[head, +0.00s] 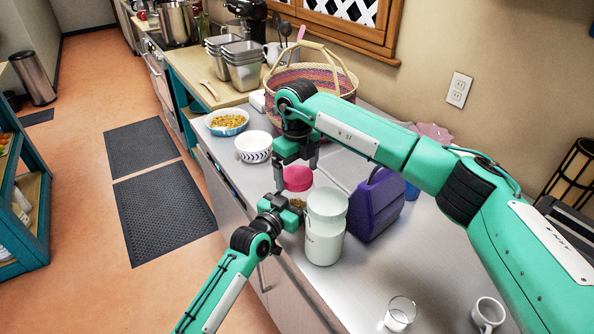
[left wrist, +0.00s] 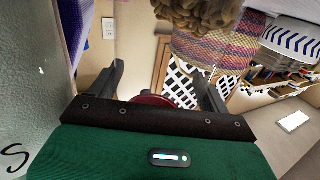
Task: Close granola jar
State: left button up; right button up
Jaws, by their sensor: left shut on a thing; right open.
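The granola jar (head: 297,197) is clear, with granola low inside and a pink lid (head: 298,178) at its top. It stands on the metal counter behind a white canister. My left gripper (head: 291,209) is shut on the jar's side, low down. In the left wrist view, which looks upside down, the granola (left wrist: 197,14) shows at the top and the dark red lid (left wrist: 150,98) lies partly hidden behind the gripper. My right gripper (head: 296,168) is open, pointing down, with its fingers around the lid's level. I cannot tell whether the lid is seated.
The white canister (head: 325,243) stands close in front of the jar, a purple container (head: 377,204) to its right. A woven basket (head: 338,82), a striped bowl (head: 253,146) and a cereal bowl (head: 227,122) are behind. A glass (head: 399,314) and mug (head: 488,313) stand near the front.

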notch_tip(320, 180, up, 4)
jog(key=shift+r, duration=0.15)
jog(key=shift+c, duration=0.4)
jog(key=shift+r+n, duration=0.6)
jog(key=shift+n, duration=0.6)
notch_tip(320, 180, up, 2)
jog(key=n, duration=0.4)
jog(key=shift+r+n, duration=0.1)
jog(key=shift+n, duration=0.3)
jog(key=shift+f, duration=4)
jog(key=shift+c, duration=0.4)
